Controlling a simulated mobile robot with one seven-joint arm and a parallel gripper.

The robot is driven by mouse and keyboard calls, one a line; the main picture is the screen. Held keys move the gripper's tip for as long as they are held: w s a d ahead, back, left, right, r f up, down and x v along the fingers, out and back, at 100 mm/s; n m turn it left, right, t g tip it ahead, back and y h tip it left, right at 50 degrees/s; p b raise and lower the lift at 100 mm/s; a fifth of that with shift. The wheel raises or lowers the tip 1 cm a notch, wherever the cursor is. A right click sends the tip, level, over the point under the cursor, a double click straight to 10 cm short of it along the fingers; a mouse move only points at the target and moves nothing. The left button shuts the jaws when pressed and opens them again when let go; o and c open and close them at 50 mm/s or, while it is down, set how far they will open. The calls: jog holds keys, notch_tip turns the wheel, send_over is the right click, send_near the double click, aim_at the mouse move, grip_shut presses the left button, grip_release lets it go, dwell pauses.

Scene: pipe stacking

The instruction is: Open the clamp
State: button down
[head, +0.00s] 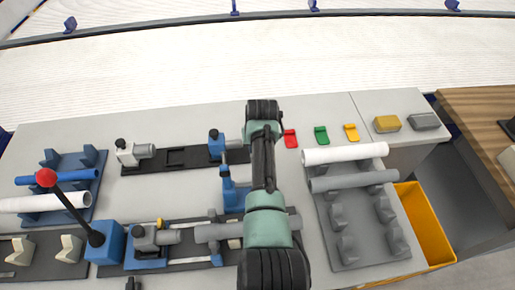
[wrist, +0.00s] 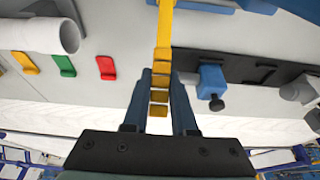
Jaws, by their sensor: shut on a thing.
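In the wrist view, my gripper (wrist: 160,95) is shut on a yellow handle (wrist: 165,30) with a ribbed end, its two dark blue fingers on either side. The handle runs up out of the picture past blue parts (wrist: 205,4) at the top edge. I take it to be the clamp's lever; the clamp's body is mostly cut off here. In the head view, a blue upright part (head: 232,195) stands just left of my arm, above a grey pipe (head: 215,232). My arm hides the gripper and handle there.
A blue block with a black knob (head: 215,143) is behind, left of my arm. Red (head: 290,138), green (head: 321,135) and yellow (head: 351,132) clips lie right. A grey rack (head: 345,215) holds white and grey pipes. A red-knobbed lever (head: 46,178) stands far left.

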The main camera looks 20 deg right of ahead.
dwell(0.3)
jog(key=c, duration=0.7)
grip_release()
jog(key=shift+w+f, duration=0.1)
jog(key=shift+f, duration=0.05)
jog(key=v, duration=1.3)
